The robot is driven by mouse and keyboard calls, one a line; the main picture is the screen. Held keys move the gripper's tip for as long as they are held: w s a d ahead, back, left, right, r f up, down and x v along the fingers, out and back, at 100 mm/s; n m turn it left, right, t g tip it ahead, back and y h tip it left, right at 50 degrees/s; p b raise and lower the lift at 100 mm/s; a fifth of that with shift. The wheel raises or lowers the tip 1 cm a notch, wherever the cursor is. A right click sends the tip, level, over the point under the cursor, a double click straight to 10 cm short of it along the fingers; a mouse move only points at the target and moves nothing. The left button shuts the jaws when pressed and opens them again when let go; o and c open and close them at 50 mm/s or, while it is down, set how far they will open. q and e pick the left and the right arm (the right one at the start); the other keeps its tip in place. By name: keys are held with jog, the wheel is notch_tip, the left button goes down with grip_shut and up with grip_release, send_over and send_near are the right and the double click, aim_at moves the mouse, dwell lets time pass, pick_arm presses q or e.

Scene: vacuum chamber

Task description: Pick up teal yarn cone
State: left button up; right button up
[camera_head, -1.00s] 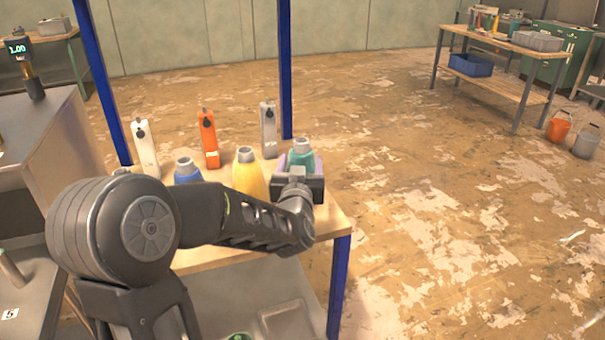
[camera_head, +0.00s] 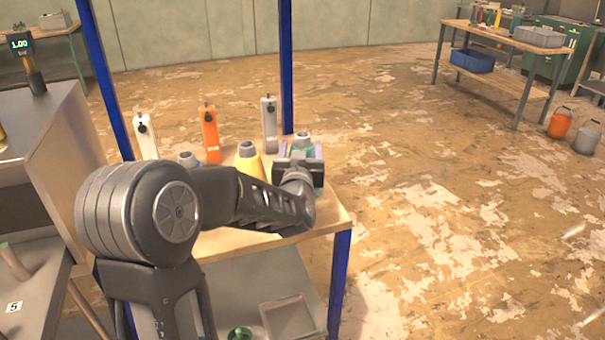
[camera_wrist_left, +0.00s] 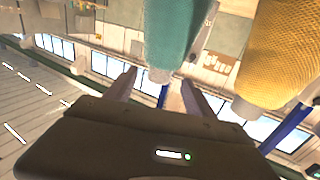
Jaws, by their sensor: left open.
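The teal yarn cone (camera_head: 303,141) stands at the right end of the wooden shelf top, mostly hidden behind my left gripper (camera_head: 301,152). The left gripper is open, with a pale purple finger showing on each side of the cone's upper part. In the left wrist view, the teal cone (camera_wrist_left: 175,30) appears tip down, its grey tip lined up between the two fingertips of the left gripper (camera_wrist_left: 158,76). The fingers are not closed on it; how deep the cone sits between them I cannot tell. My right gripper is not in view.
A yellow cone (camera_head: 248,160) stands just left of the teal one; it also shows in the wrist view (camera_wrist_left: 280,50). A blue cone (camera_head: 188,159) is partly behind my arm. White, orange (camera_head: 210,135) and grey uprights line the back. A blue post (camera_head: 287,70) rises behind.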

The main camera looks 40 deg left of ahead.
aim_at(302, 142)
pick_arm(q)
jog(key=x, duration=0.5)
jog(key=shift+p, duration=0.3)
grip_shut()
dwell(0.7)
jog(key=shift+r, duration=0.1)
